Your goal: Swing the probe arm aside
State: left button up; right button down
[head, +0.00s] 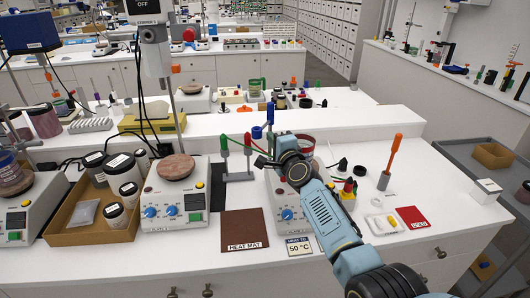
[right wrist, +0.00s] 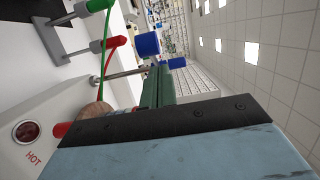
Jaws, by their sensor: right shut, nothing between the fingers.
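A blue clamp (head: 270,113) and a blue knob (head: 256,132) stand above the right hotplate (head: 285,212); I take them as fittings of the probe arm's stand. Blue fittings (right wrist: 148,44) also show in the right wrist view, with a metal rod (right wrist: 118,76). My right gripper (head: 263,161) is shut and empty, just below the blue knob and over the back of the hotplate. In the right wrist view its dark fingers (right wrist: 158,88) lie near the blue fittings; I cannot tell whether they touch. My forearm and gripper hide much of the hotplate and stand. My left gripper is out of view.
A holder with a green-topped post (head: 224,146) and a red-topped post (head: 248,141) stands left of my gripper, with thin leads. A brown heat mat (head: 244,229) lies in front. An orange-handled tool (head: 391,155) stands upright on the right. A cardboard tray (head: 80,226) holds jars.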

jog(key=s+a+p, duration=0.3)
jog(key=s+a, duration=0.1)
jog(key=s, duration=0.5)
jog(key=s+d+f+n+g, duration=0.45)
jog(key=s+f+n, duration=0.2)
jog(key=s, duration=0.35)
jog(key=s+d+f+n+g, duration=0.3)
jog(key=s+d+f+n, duration=0.3)
jog(key=s, duration=0.5)
jog(key=s+d+f+n+g+h, duration=0.1)
jog(key=s+d+n+g+h, duration=0.2)
jog(key=s, duration=0.8)
jog(key=s+d+n+g+h, duration=0.1)
jog(key=s+d+g+h, duration=0.3)
jog(key=s, duration=0.7)
notch_tip(320, 180, down, 34)
jog(key=s+y+b, duration=0.2)
jog(key=b, duration=0.7)
jog(key=s+d+f+g+b, duration=0.1)
jog(key=s+f+b, duration=0.3)
jog(key=s+f, duration=0.4)
jog(key=s+d+f+b, duration=0.2)
jog(key=s+f, duration=0.6)
jog(key=f, duration=0.6)
jog(key=shift+d+f+g+b, duration=0.35)
jog(key=shift+b, duration=0.5)
